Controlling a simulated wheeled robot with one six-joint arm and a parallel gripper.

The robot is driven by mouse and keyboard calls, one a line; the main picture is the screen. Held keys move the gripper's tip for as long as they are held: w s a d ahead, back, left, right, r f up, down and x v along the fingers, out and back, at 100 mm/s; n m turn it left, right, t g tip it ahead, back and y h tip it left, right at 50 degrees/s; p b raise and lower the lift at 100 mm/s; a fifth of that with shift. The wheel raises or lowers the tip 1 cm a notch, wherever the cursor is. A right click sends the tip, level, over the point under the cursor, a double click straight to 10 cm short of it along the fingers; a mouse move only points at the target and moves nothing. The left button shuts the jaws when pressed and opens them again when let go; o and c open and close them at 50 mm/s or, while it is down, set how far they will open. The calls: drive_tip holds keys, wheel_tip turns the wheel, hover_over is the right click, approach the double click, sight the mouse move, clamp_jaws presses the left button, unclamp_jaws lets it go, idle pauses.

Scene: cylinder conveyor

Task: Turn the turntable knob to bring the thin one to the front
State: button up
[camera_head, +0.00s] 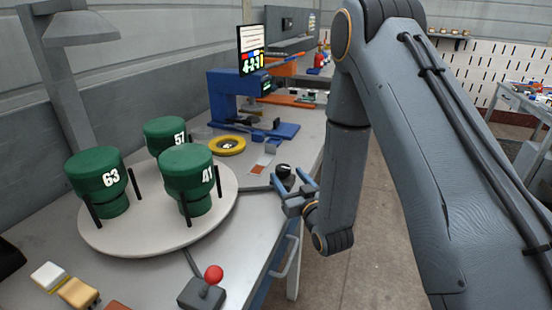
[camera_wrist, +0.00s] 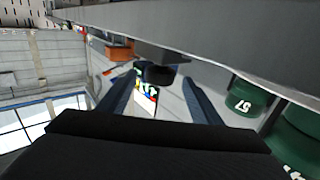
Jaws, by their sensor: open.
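The round pale turntable (camera_head: 145,235) carries three green stepped cylinders between dark upright posts. Cylinder 63 (camera_head: 97,172) is at the left, cylinder 57 (camera_head: 163,133) at the back, and cylinder 41 (camera_head: 186,170) at the right front. The black knob (camera_head: 284,171) is on the bench right of the turntable. My gripper (camera_head: 289,181) is open beside it. In the wrist view, the knob (camera_wrist: 159,75) appears between the two spread fingers; contact is unclear.
A red-topped joystick (camera_head: 213,275) stands at the bench's front. A yellow ring (camera_head: 227,145) and a blue machine (camera_head: 235,100) with a screen (camera_head: 251,50) are behind the knob. Small blocks (camera_head: 78,292) lie front left. The floor right of the bench is clear.

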sight(280, 166)
drive_tip(key=shift+w, duration=0.65)
drive_tip(key=x, duration=0.2)
drive_tip(key=p+x, duration=0.1)
drive_tip(key=x, duration=0.3)
drive_tip(key=shift+s+a+r+p, duration=0.1)
drive_tip(key=shift+s+a+p, duration=0.05)
drive_tip(key=shift+a+p, duration=0.15)
drive_tip(key=shift+w+a, duration=0.15)
drive_tip(key=shift+w, duration=0.5)
drive_tip(key=c, duration=1.1)
drive_tip(key=shift+o, duration=0.2)
drive_tip(key=shift+y, duration=0.3)
drive_tip(key=o, duration=1.1)
drive_tip(key=shift+c, duration=0.2)
